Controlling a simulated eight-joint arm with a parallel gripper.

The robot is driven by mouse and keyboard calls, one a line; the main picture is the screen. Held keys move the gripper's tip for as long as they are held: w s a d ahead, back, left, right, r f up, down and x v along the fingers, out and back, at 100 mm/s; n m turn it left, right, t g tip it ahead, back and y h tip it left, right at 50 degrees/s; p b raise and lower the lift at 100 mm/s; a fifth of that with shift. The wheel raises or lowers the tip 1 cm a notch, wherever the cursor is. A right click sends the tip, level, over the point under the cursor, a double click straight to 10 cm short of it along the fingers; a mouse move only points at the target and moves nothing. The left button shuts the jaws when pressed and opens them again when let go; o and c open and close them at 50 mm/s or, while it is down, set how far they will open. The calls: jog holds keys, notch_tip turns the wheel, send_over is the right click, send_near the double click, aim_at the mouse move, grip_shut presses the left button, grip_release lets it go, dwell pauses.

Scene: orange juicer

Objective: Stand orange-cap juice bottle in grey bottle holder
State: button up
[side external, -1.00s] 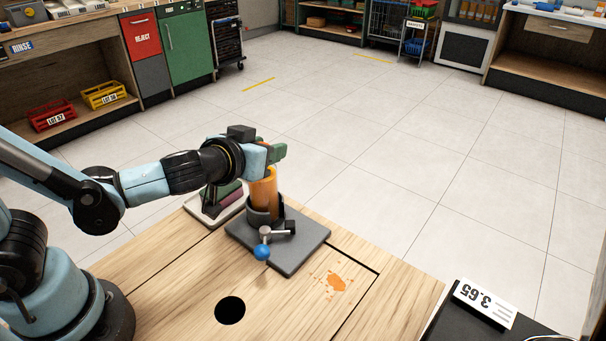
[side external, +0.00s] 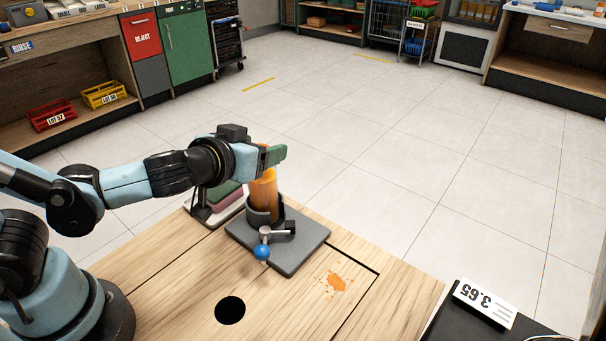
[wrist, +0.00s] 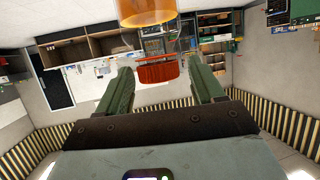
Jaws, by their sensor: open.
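The juice bottle (side external: 263,190), with an orange body, stands in the dark grey round cup of the bottle holder (side external: 312,238), on a grey plate. It looks near upright; its base is hidden inside the cup. My gripper (side external: 274,154) is open at the bottle's top, and its green fingers hide the cap in the side view. In the wrist view, the orange body of the bottle shows at the top edge, and an orange-red piece, apparently the cap (wrist: 158,73), shows between the two spread fingers (wrist: 160,86). I cannot tell whether a finger touches it.
The holder has a lever with a blue knob (side external: 262,252) at its front. A tray (side external: 207,212) with green and purple pieces stands left of the holder. The wooden table has a round hole (side external: 230,310) and an orange spill (side external: 336,282). A price sign (side external: 485,304) stands front right.

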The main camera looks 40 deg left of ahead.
jog(key=shift+v, duration=4.75)
jog(key=w+a+f+m+g+h, duration=0.1)
jog(key=a+f+m+g+h, duration=0.1)
jog(key=a+f+g, duration=0.3)
jog(key=shift+w+a+m+g+h, duration=0.3)
jog(key=shift+a+g+h, duration=0.2)
jog(key=shift+a, duration=0.5)
jog(key=shift+f, duration=0.1)
jog(key=shift+c, duration=0.4)
